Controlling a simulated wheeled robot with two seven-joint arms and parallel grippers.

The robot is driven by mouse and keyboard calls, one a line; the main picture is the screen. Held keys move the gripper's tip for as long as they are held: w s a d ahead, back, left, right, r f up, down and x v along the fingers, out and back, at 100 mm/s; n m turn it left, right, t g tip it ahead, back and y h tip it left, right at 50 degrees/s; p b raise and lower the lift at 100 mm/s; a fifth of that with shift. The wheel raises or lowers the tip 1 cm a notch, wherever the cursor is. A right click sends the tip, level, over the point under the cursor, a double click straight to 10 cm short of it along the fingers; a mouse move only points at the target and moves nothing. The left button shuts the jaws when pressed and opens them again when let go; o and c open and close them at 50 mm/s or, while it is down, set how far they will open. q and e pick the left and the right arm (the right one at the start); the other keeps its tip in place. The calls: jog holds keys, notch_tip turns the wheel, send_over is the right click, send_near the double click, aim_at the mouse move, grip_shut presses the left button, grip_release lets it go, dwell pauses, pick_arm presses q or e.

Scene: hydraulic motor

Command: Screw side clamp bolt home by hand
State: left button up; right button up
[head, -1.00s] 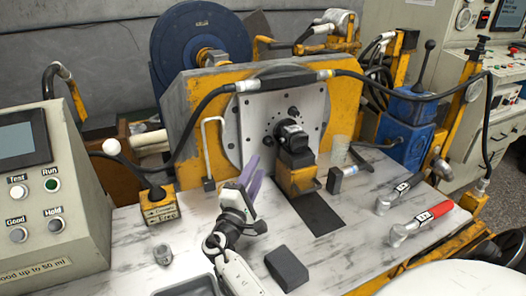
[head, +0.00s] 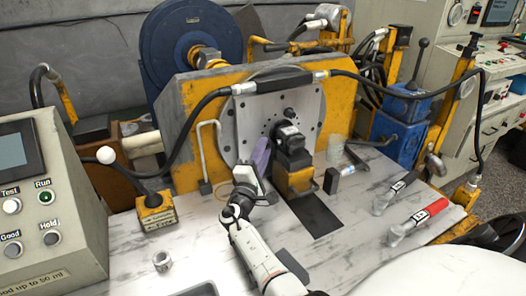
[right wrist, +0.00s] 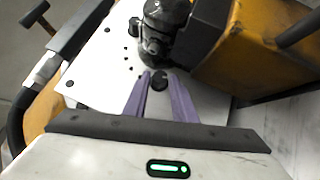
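The side clamp bolt (right wrist: 158,83) is a small dark round head against the pale flange plate (right wrist: 105,60), beside the black motor (right wrist: 165,28), in the right wrist view. My right gripper (right wrist: 159,78) has two purple fingers pointing at the plate, with the bolt between their tips; whether they touch it I cannot tell. In the head view my right gripper (head: 261,150) is just left of the motor (head: 291,145), close to the plate (head: 306,103), and hides the bolt. A dark upper bolt (head: 289,113) shows above the motor. My left gripper is not in view.
The motor sits on a yellow support (head: 298,180). A black hose (head: 350,76) arches above. A bent white rod (head: 200,150) stands to the left. Right on the bench are a small black block (head: 331,181) and two tools, one red-handled (head: 425,215). A grey nut (head: 162,260) lies front left.

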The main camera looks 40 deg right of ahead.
grip_shut()
jog(key=m+g+y+p, duration=0.1)
jog(key=m, duration=0.1)
jog(key=shift+r+m+g+y+p, duration=0.3)
jog(key=shift+m+g+y+p, duration=0.05)
jog(key=shift+m+g+y, duration=0.05)
jog(key=shift+o, duration=2)
grip_release()
